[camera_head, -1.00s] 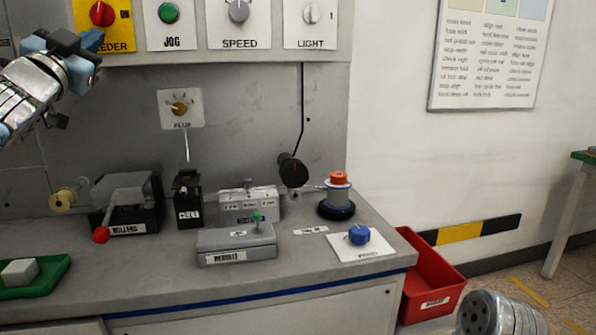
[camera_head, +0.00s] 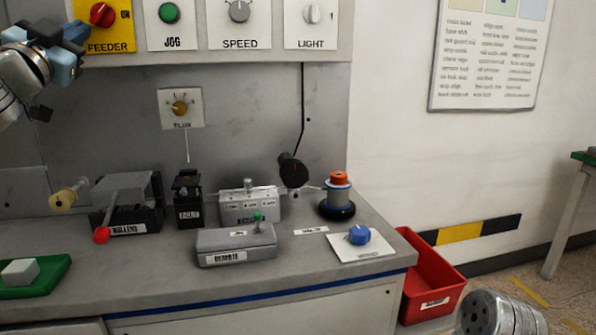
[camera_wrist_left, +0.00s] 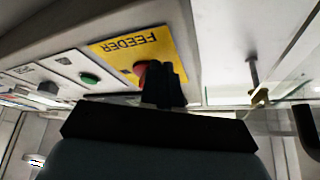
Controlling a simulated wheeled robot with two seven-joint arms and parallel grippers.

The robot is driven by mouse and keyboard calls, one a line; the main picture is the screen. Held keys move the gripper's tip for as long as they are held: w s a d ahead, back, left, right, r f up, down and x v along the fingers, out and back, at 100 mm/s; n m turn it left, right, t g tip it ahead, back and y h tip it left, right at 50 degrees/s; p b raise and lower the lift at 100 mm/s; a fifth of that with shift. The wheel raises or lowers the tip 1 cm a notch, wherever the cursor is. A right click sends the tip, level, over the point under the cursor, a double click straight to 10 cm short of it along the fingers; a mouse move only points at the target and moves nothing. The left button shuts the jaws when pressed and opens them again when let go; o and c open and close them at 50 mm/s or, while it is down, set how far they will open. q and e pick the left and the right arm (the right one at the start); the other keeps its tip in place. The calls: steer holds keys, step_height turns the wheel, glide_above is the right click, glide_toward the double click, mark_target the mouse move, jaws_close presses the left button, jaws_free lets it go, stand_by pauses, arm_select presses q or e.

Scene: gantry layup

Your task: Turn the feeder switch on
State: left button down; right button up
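The feeder switch is a red knob (camera_head: 102,14) on a yellow plate (camera_head: 122,32) marked FEEDER, at the top left of the head view, with an ON mark to its right. In the left wrist view the red knob (camera_wrist_left: 141,69) is partly hidden behind my dark fingers. My left gripper (camera_head: 78,42) is just left of and below the knob in the head view, apart from it there. Its fingers (camera_wrist_left: 165,84) appear together in the left wrist view, with nothing seen held. My right gripper is out of view.
The JOG button (camera_head: 169,13), SPEED knob (camera_head: 239,11) and LIGHT knob (camera_head: 312,14) sit right of the switch on the same panel. A FLUX dial (camera_head: 180,108) is below. The bench (camera_head: 300,275) holds several devices. A red bin (camera_head: 432,275) stands at its right.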

arm_select(q)
steer(key=shift+a, duration=0.1)
stand_by(0.5)
steer(key=s+d, duration=0.1)
steer(key=s, duration=0.5)
steer(key=shift+f, duration=0.2)
steer(key=shift+d, duration=0.1)
steer(key=s+d+r+n+t+h, duration=0.1)
steer(key=s+d+r+n+t, duration=0.15)
steer(key=d, duration=0.35)
steer(key=shift+w+a+f+n+g+y, duration=0.4)
steer(key=shift+w+f+n+y, duration=0.2)
steer(key=shift+w+n+y, duration=0.85)
steer(key=shift+w+a+f+n+g+y, duration=0.35)
steer(key=shift+w+f+n+y, duration=0.25)
steer(key=shift+w+n+y, duration=0.8)
steer(key=shift+w+a+f+n+g+y, duration=0.5)
steer(key=shift+w+n+y, duration=0.4)
steer(key=shift+w, duration=1.05)
